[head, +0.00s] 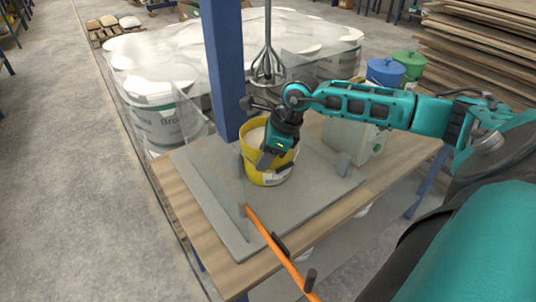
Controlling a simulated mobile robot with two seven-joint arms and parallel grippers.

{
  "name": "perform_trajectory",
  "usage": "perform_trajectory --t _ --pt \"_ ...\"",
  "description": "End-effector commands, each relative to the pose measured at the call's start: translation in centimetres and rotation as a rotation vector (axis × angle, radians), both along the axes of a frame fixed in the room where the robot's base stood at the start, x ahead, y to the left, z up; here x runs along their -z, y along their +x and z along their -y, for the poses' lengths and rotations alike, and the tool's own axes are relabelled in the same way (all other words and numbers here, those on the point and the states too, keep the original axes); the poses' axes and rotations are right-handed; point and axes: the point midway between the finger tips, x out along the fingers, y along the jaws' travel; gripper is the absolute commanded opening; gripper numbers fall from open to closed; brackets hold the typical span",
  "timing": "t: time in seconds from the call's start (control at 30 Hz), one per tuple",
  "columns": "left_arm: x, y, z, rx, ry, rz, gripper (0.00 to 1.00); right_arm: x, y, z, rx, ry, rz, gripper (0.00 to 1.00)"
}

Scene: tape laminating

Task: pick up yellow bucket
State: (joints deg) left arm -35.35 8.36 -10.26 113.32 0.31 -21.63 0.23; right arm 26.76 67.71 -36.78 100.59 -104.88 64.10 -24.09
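The yellow bucket (250,164) stands upright on a grey board on the table in the head view. Whitish-grey contents show inside it, and a label is on its front side. My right gripper (266,160) reaches down at the bucket's front rim, in front of its opening. It overlaps the rim in the picture; I cannot tell whether it touches or grips it, or how far apart its fingers are. My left gripper is not in view.
The wooden table (402,166) carries the grey board (225,215). A blue post (224,70) and a whisk-like mixer (267,62) stand just behind the bucket. An orange handle (272,246) lies in front. A pale box (352,140), a blue bucket (385,72) and a green bucket (409,63) are right.

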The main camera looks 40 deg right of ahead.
Motion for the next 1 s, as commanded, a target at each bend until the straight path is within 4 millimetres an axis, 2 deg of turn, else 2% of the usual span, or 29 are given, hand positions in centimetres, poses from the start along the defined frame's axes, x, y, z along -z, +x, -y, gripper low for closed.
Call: perform_trajectory --t 0.13,0.47,1.0 --pt "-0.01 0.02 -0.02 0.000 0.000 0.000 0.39 -0.02 -0.01 0.02 0.000 0.000 0.000 0.33" --pt "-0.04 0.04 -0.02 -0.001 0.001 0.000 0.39 -0.04 -0.02 0.03 0.000 0.000 0.000 0.01" --pt "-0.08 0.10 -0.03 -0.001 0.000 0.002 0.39 -0.06 -0.03 0.04 0.000 0.000 0.000 0.00"
